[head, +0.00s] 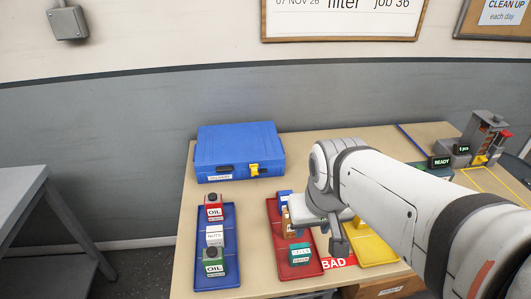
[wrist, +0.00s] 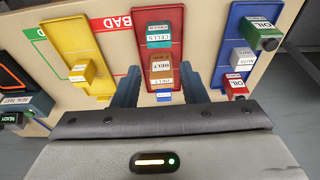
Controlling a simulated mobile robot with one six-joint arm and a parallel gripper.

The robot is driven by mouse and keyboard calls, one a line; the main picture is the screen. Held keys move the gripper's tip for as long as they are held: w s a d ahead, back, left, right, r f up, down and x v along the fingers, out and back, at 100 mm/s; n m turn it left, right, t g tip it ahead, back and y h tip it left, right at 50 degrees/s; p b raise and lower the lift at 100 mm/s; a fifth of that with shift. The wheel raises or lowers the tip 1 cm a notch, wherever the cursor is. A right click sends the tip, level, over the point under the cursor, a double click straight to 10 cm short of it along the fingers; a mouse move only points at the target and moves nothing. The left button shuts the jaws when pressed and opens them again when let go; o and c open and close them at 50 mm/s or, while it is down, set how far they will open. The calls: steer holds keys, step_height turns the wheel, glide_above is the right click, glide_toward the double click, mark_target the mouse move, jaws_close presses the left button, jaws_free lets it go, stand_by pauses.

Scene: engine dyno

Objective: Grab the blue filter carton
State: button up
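A blue tray (head: 229,238) on the left holds a red OIL carton, a white NUTS carton and a green OIL carton. A blue case (head: 240,145) stands behind. A yellow tray (head: 376,250) holds a yellow carton (wrist: 82,72). A red BAD label (head: 334,262) lies between trays.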

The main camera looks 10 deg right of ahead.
steer(key=shift+o, duration=0.8)
steer(key=shift+w, duration=0.2)
steer(key=o, duration=0.4)
steer(key=shift+g, duration=0.4)
steer(key=w+f, duration=0.1)
steer(key=w, duration=0.3)
steer(key=w+f+p, duration=0.1)
steer(key=w, duration=0.3)
steer(key=w+f, duration=0.1)
steer(key=w, duration=0.3)
steer(key=shift+d, duration=0.15)
steer(key=p, duration=0.1)
glide_above(285, 197)
steer(key=f, duration=0.8)
steer(key=shift+s+f, duration=0.2)
steer(key=shift+s, duration=0.1)
steer(key=shift+w+d+f+p, duration=0.1)
steer(key=shift+w+f+p, duration=0.15)
steer(key=shift+f, duration=1.05)
steer(key=shift+w+d+f+p, duration=0.1)
steer(key=shift+w+f+p, duration=0.15)
steer(key=shift+f, duration=1.05)
steer(key=shift+w+d+f+p, duration=0.1)
steer(key=shift+w+f+p, duration=0.15)
steer(key=shift+f, duration=1.05)
